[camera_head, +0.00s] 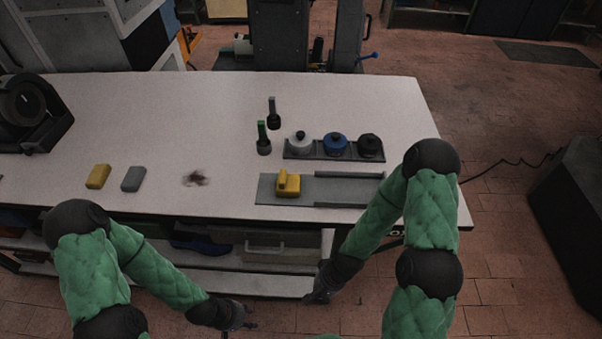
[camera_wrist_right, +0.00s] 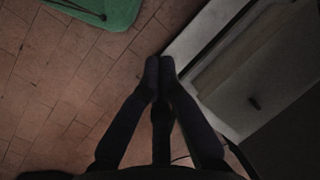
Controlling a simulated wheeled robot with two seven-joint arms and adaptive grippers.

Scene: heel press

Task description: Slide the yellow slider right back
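The yellow slider (camera_head: 288,187) is a block with a raised upright part. It sits on the left half of a flat grey plate (camera_head: 267,193) near the table's front edge, just left of where the two raised rails (camera_head: 350,174) begin. My right gripper (camera_head: 318,297) hangs low in front of the table, below the tabletop and away from the slider. In the right wrist view its dark finger tips (camera_wrist_right: 160,68) come together with nothing between them. My left gripper (camera_head: 243,326) is low in front of the table, apart from everything; its fingers are too small to judge.
Behind the plate, a grey rack (camera_head: 295,155) holds white, blue and black lidded pots. Two dark-and-green upright tools (camera_head: 263,140) stand left of it. A yellow block (camera_head: 98,177), a grey block (camera_head: 133,179) and a dark smudge (camera_head: 195,179) lie left. A shelf is below the tabletop.

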